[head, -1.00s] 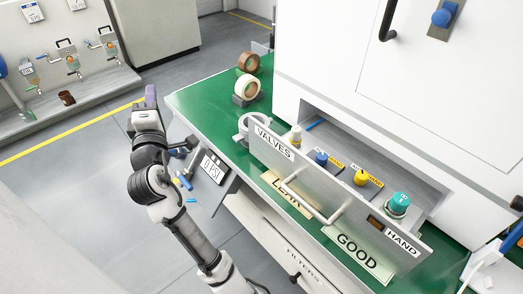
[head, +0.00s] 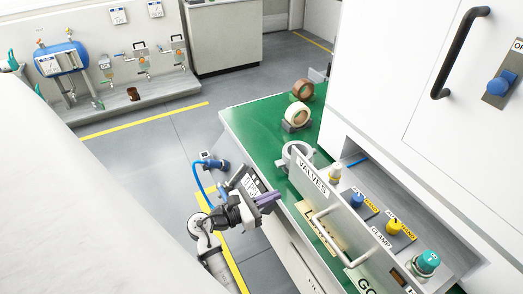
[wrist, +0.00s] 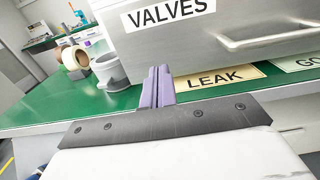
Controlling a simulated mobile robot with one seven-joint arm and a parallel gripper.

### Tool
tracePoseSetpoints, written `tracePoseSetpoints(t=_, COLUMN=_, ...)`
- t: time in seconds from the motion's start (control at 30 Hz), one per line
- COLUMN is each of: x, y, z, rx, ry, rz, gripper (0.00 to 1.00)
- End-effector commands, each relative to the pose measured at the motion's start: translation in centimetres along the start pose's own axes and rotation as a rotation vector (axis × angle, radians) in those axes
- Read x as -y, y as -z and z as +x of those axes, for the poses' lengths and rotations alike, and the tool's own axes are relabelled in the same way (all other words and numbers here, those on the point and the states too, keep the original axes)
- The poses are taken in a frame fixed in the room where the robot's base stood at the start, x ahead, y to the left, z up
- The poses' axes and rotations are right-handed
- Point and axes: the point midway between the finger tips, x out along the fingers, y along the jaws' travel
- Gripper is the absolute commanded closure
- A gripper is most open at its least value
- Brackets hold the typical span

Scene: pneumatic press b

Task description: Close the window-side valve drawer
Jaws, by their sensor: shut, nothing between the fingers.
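The valve drawer (head: 355,230), labelled VALVES, stands pulled out from the white press above the green bench, with a bar handle (head: 335,238) on its front. Inside it are a blue knob, a yellow knob and a teal knob (head: 428,262). In the wrist view the drawer front (wrist: 190,40) fills the upper right, with its handle (wrist: 265,40) at the edge. My gripper (head: 275,199) is in front of the bench's left edge, short of the drawer front. Its purple fingers (wrist: 158,75) are together and empty, pointing at the drawer's lower left part; contact is not visible.
The green bench (head: 255,130) holds tape rolls (head: 298,115) and a grey cup-like holder (head: 296,156) near the drawer's left end. A LEAK plate (wrist: 215,78) lies under the drawer. Open floor lies left of the bench.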

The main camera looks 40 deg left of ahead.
Motion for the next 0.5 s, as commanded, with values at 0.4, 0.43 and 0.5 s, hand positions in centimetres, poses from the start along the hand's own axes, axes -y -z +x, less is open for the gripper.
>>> tracePoseSetpoints(t=0.4, x=0.0, y=-0.2, z=7.4, rx=0.0, ry=0.0, rz=0.0, gripper=1.0)
tracePoseSetpoints(t=0.43, x=0.0, y=-0.2, z=7.6, rx=0.0, ry=-0.001, rz=0.0, gripper=1.0)
tracePoseSetpoints(t=0.5, x=0.0, y=-0.1, z=8.0, rx=0.0, ry=-0.001, rz=0.001, gripper=1.0)
